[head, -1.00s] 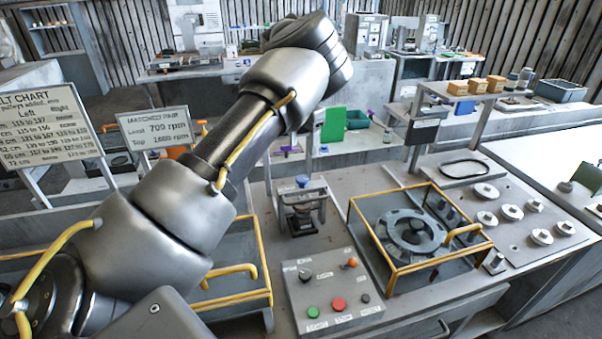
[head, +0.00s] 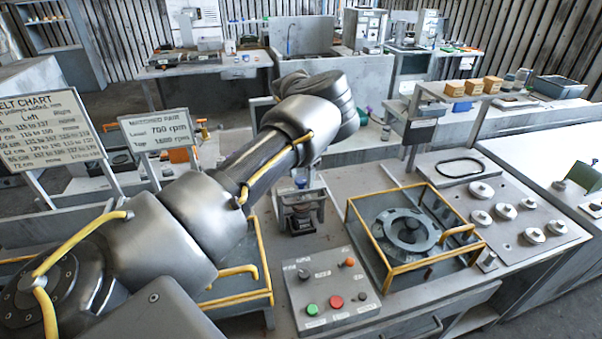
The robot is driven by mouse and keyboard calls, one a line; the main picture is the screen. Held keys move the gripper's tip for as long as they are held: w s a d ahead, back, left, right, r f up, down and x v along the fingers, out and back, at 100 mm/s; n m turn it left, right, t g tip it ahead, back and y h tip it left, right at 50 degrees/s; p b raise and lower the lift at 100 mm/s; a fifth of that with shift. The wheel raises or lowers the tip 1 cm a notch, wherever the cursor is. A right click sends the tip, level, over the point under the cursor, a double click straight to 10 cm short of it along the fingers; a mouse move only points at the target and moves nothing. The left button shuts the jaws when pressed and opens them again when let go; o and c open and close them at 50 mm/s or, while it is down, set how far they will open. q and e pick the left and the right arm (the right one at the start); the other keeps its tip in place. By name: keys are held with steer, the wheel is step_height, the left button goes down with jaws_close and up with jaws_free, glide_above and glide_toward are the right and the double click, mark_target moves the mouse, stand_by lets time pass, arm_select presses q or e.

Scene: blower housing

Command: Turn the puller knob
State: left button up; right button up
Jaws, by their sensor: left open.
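A small dark press-like puller (head: 302,214) stands on the grey bench left of the yellow-framed fixture. A blue knob (head: 301,179) shows at its top, close below my left arm in the picture. My left arm (head: 250,165) crosses from the lower left. Its wrist end (head: 322,98) is above and beyond the puller in the picture. The fingers of my left gripper are hidden behind the wrist, and I see nothing held. My right gripper is not in view.
A control box (head: 333,289) with green and red buttons sits in front of the puller. To the right are a yellow-railed frame (head: 392,266) around a round housing (head: 408,231) and a plate (head: 517,240) with several round metal parts. Two signs (head: 160,132) stand at left.

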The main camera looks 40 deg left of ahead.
arm_select(q)
steer(key=shift+c, duration=0.5)
steer(key=c, duration=0.9)
steer(key=shift+m, duration=0.3)
